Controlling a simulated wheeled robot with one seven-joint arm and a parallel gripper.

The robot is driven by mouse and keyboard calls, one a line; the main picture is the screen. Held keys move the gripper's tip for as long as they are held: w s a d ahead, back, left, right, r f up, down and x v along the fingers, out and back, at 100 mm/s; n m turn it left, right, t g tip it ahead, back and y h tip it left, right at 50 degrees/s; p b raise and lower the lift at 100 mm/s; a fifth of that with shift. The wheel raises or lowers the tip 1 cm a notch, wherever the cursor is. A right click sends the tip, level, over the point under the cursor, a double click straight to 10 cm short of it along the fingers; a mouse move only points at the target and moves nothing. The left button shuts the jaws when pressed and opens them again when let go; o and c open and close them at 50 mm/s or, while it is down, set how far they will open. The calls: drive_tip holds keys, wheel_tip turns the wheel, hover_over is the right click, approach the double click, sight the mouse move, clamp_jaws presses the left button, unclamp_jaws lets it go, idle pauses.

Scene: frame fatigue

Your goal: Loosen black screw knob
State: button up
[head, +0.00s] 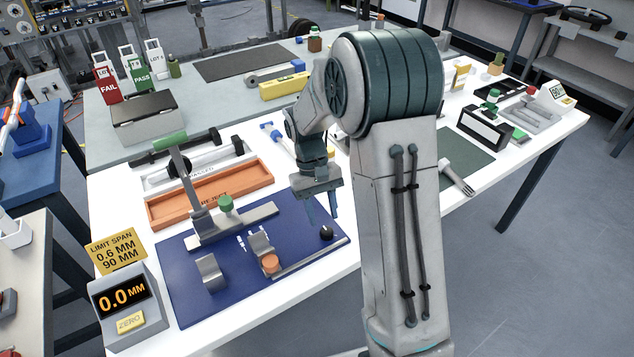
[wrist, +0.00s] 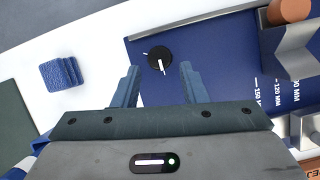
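The black screw knob (head: 326,232) sits at the right end of the blue fixture mat (head: 195,310). In the wrist view the knob (wrist: 160,55) is round, with a white pointer line, and lies just beyond and between my fingertips. My gripper (head: 321,214) points down above the knob, with its fingers apart and nothing between them. In the wrist view my gripper (wrist: 159,68) is open, one blue-grey finger on each side. The fingers do not appear to touch the knob; the exact height gap is unclear.
An orange-capped part (head: 270,263) and grey V-blocks (head: 210,273) stand left of the knob. A green-handled lever fixture (head: 226,204) is behind. A display (head: 124,297) reads 0.0 MM. A blue sponge-like block (wrist: 62,74) lies on the white table, which is otherwise clear near it.

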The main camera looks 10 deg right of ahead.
drive_tip(key=v, duration=1)
drive_tip(key=s+d+r+t, duration=0.1)
drive_tip(key=s+r+t, duration=0.1)
drive_tip(key=s, duration=0.8)
drive_tip(key=s+r+m+t+y, duration=0.1)
drive_tip(key=s+t, duration=0.4)
drive_tip(key=s, duration=0.5)
drive_tip(key=shift+d+r+m+p, duration=0.3)
drive_tip(key=shift+d+r+p, duration=0.1)
drive_tip(key=shift+r, duration=0.35)
